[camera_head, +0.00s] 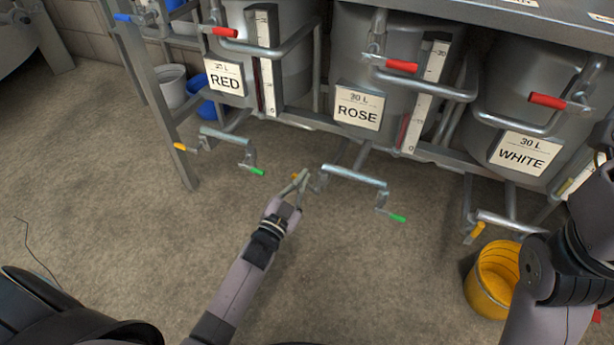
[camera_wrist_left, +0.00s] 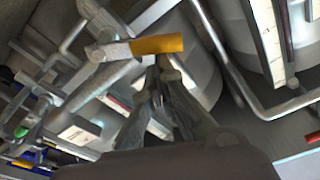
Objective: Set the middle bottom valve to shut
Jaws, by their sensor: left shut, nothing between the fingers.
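The tank labelled ROSE (camera_head: 358,106) is the middle one of three. Under it runs a bottom pipe (camera_head: 355,174) with a yellow handle (camera_head: 296,176) at its left end and a green handle (camera_head: 397,217) at its right end. My left gripper (camera_head: 301,181) is shut and empty, right at the yellow handle, which its fingers partly hide in the head view. In the left wrist view the yellow handle (camera_wrist_left: 158,45) lies across, just beyond the fingertips (camera_wrist_left: 163,70); I cannot tell whether they touch. My right arm shows at the right, its gripper out of view.
The RED tank (camera_head: 224,78) and WHITE tank (camera_head: 521,152) stand on either side, with their own coloured handles. Red handles (camera_head: 402,66) sit higher on the tanks. A yellow bucket (camera_head: 488,287) stands at the lower right. The floor in front is mostly clear.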

